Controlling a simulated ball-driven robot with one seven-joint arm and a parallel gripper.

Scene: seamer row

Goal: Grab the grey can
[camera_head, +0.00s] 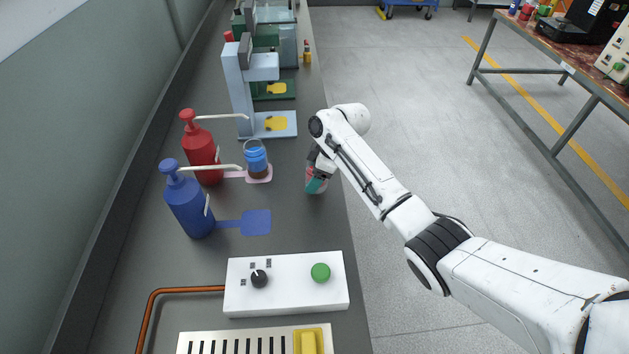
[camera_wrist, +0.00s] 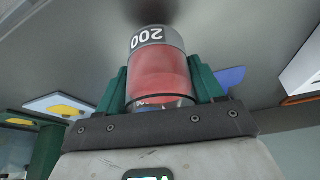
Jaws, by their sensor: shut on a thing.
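The grey can (camera_wrist: 158,75) has a see-through body with red contents and a grey band marked "200", which reads upside down in the wrist view. My gripper (camera_wrist: 158,68) has its green fingers closed on opposite sides of it. In the head view the can (camera_head: 310,172) is partly hidden by my gripper (camera_head: 317,181), near the right edge of the grey bench. I cannot tell if it touches the bench top.
A blue-banded can (camera_head: 256,160) with brown contents stands on a pink pad left of my gripper. Red (camera_head: 200,150) and blue (camera_head: 188,203) pump bottles stand further left. A white control box (camera_head: 286,285) lies nearer. A light-blue seamer (camera_head: 240,90) stands beyond.

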